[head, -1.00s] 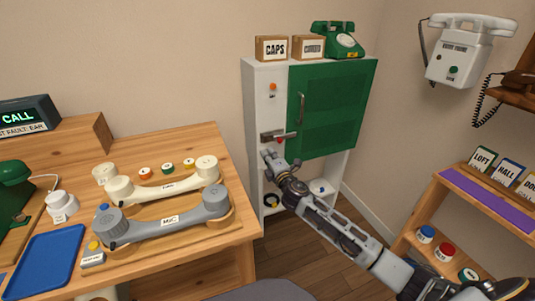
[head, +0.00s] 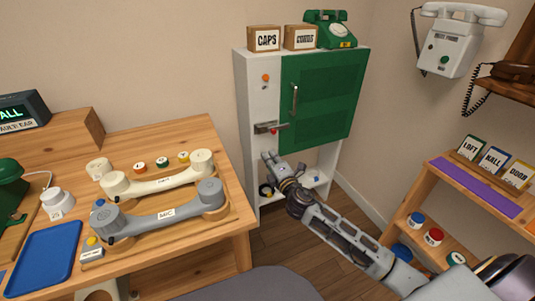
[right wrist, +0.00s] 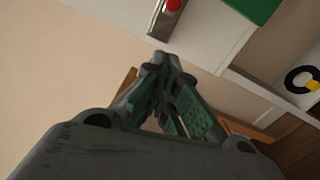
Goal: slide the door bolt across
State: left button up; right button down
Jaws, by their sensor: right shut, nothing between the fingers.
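The door bolt (head: 265,128) is a grey metal bar with a red knob (head: 274,131), on the white cabinet's front at the left edge of the green door (head: 318,100). The door looks shut. In the right wrist view the bolt (right wrist: 160,22) and its red knob (right wrist: 174,5) show at the top. My right gripper (head: 269,158) is just below the bolt, apart from it. Its fingers (right wrist: 161,62) are shut and empty. My left gripper is not in view.
The wooden desk (head: 225,236) with handsets stands left of the cabinet (head: 243,90). A low shelf (head: 437,184) with labelled cards is at the right. A green phone (head: 330,30) and boxes sit on top of the cabinet. Open floor lies below my right arm.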

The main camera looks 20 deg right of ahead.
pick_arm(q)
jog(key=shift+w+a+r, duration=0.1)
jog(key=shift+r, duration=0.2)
pick_arm(e)
jog(key=shift+s, duration=0.75)
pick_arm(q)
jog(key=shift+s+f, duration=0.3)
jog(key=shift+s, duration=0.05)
